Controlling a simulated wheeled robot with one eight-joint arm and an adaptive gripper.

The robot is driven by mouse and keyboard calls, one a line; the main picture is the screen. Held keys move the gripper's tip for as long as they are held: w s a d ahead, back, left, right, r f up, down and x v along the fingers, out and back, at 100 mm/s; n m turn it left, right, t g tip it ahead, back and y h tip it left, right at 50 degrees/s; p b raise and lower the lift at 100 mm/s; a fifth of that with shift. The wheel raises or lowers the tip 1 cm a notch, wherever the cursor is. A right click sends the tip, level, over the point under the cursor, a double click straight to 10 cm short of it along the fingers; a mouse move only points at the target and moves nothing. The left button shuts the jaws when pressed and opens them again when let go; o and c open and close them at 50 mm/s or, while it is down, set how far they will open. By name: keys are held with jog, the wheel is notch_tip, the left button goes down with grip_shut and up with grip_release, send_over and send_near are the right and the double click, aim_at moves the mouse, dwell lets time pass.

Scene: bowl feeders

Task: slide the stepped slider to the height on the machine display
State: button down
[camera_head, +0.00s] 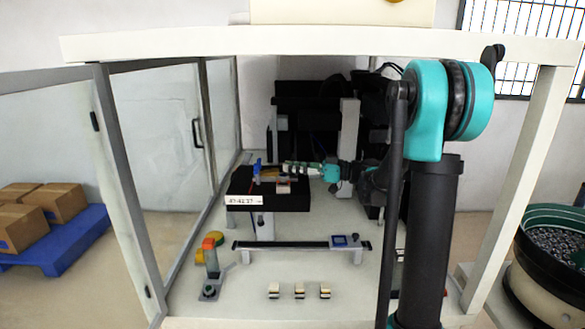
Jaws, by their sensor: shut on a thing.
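My gripper (287,168) reaches in from the right over a black block (240,185) inside the machine. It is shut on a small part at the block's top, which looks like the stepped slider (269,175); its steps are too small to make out. A blue upright piece (257,166) stands just left of it, and a small red and white part (283,186) sits below the fingers. A white display (244,200) on the block's front shows dark characters, seemingly "41-42.37". The fingertips are partly hidden.
A dark rail (290,245) with a blue digital gauge (345,241) crosses the white table in front. Several small stepped blocks (299,291) lie nearer. Glass doors stand open at left.

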aim_at(276, 170)
jog(key=shift+a, duration=2.65)
jog(key=c, duration=1.3)
grip_release()
jog(key=shift+a, duration=0.1)
jog(key=d, duration=0.4)
jog(key=s+d, duration=0.1)
jog(key=d, duration=0.3)
jog(key=s+d, duration=0.1)
jog(key=d, duration=0.2)
jog(key=shift+s+d, duration=0.15)
jog(key=shift+d, duration=0.25)
